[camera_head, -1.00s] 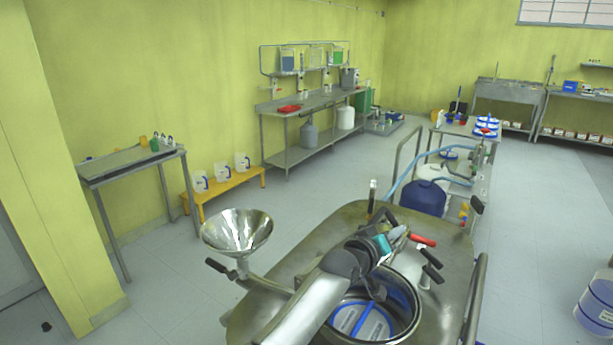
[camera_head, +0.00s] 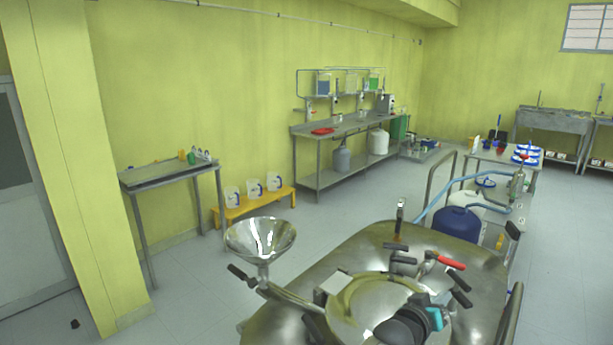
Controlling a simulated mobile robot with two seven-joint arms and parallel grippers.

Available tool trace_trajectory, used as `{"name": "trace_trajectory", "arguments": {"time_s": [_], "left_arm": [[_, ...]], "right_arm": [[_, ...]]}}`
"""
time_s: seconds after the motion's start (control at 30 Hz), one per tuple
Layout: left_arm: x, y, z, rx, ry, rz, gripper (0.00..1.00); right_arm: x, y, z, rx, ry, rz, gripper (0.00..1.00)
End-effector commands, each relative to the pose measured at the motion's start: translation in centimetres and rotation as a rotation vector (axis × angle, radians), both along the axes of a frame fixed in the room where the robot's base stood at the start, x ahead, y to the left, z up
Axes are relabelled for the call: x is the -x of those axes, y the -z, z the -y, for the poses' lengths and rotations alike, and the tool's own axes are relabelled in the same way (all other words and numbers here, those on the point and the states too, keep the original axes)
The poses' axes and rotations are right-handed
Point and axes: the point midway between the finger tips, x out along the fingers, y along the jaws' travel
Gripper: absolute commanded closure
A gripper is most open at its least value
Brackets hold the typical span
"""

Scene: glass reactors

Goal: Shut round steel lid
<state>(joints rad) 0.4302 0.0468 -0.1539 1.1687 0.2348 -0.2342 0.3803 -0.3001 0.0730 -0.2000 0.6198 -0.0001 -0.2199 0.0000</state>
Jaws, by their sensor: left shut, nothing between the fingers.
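The round steel lid (camera_head: 365,300) lies over the round opening in the top of the steel reactor (camera_head: 465,262), roughly flat. The inside of the reactor is hidden. I cannot tell whether the lid's rim is fully seated. My left gripper (camera_head: 412,326), dark grey with a teal part, is shut and empty at the lid's near right side, low in the picture. I cannot tell whether it touches the lid. My right gripper is not in view.
A steel funnel (camera_head: 261,240) stands at the left of the reactor. Black clamp handles and a red handle (camera_head: 451,262) stick up behind and right of the lid. A blue drum (camera_head: 458,224) stands behind the reactor.

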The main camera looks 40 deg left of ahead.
Motion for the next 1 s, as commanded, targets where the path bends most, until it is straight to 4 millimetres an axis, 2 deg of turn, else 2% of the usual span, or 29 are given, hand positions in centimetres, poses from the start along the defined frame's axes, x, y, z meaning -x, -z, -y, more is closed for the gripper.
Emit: {"name": "trace_trajectory", "arguments": {"time_s": [0.47,0.67,0.9,1.0], "left_arm": [[0.0,-0.2,0.0,0.001,0.0,0.0,1.0],[-0.2,-1.7,-0.1,0.001,-0.001,0.001,1.0],[-0.5,-4.9,-0.1,0.001,-0.001,0.002,1.0],[1.0,-4.4,-0.1,0.002,-0.001,-0.002,1.0]], "right_arm": [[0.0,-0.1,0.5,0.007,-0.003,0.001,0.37],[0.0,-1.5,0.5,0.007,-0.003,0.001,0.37],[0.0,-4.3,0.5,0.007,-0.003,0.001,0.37],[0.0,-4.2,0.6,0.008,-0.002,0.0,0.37]]}}
